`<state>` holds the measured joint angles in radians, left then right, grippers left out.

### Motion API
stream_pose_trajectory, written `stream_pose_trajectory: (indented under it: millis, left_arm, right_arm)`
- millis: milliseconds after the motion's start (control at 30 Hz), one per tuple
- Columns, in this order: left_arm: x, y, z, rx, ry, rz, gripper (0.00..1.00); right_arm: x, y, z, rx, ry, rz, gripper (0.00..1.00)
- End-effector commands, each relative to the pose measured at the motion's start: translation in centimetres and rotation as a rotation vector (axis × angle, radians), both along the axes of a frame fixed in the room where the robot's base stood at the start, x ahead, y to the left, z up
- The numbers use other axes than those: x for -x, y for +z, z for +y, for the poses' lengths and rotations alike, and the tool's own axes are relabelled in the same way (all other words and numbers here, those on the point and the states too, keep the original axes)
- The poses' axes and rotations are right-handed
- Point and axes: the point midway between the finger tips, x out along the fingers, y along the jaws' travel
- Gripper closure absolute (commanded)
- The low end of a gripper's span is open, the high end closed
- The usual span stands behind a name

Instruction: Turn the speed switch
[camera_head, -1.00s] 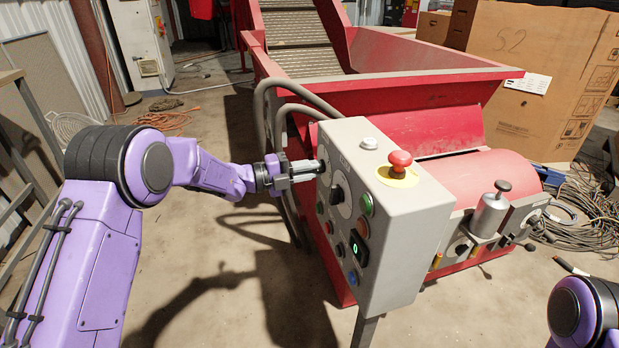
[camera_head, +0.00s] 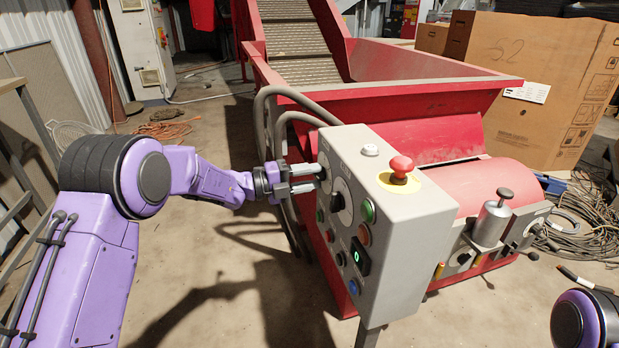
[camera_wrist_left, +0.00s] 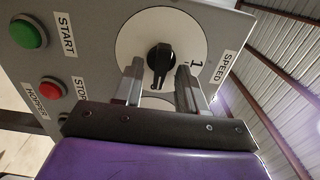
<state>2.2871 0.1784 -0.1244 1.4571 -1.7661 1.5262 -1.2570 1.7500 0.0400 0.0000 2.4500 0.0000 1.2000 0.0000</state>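The speed switch (camera_wrist_left: 161,58) is a black rotary knob on a round white dial, beside a SPEED label (camera_wrist_left: 225,70) on the grey control panel (camera_head: 405,240). In the left wrist view its pointer end points down, and a "1" is printed at the dial's right. My left gripper (camera_head: 318,178) is open at the panel's left face. In the left wrist view its two fingers (camera_wrist_left: 159,85) stand apart on either side of the knob's lower end; I cannot tell whether they touch it. In the head view the fingers hide most of this knob. My right gripper is out of view.
A second black knob (camera_head: 338,202), several coloured buttons and a lit display (camera_head: 360,256) sit lower on the panel. A red emergency button (camera_head: 401,167) is on top. Grey hoses (camera_head: 262,110) curve close behind my left gripper. The red machine (camera_head: 420,90) stands behind.

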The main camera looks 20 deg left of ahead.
Motion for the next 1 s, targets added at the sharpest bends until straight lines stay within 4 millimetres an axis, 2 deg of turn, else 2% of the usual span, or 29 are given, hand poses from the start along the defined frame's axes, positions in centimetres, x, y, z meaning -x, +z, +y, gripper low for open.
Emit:
stream_pose_trajectory:
  millis: [133, 233, 500, 667, 1000]
  left_arm:
    - [0.0, 0.0, 0.0, 0.001, 0.000, 0.001, 0.59]
    - [0.5, 0.1, 0.8, 0.001, 0.002, 0.001, 0.59]
    - [3.9, 0.2, 6.0, 0.002, 0.004, 0.001, 0.59]
    - [5.4, 0.1, 8.2, 0.001, 0.002, 0.000, 0.59]
    - [5.9, 0.0, 8.8, 0.000, 0.000, 0.000, 0.59]
  right_arm:
    - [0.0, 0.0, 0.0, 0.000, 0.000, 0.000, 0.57]
    - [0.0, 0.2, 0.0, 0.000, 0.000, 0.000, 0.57]
    - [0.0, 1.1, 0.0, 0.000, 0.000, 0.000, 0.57]
    - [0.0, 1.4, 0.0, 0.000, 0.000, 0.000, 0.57]
    - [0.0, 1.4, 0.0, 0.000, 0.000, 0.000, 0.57]
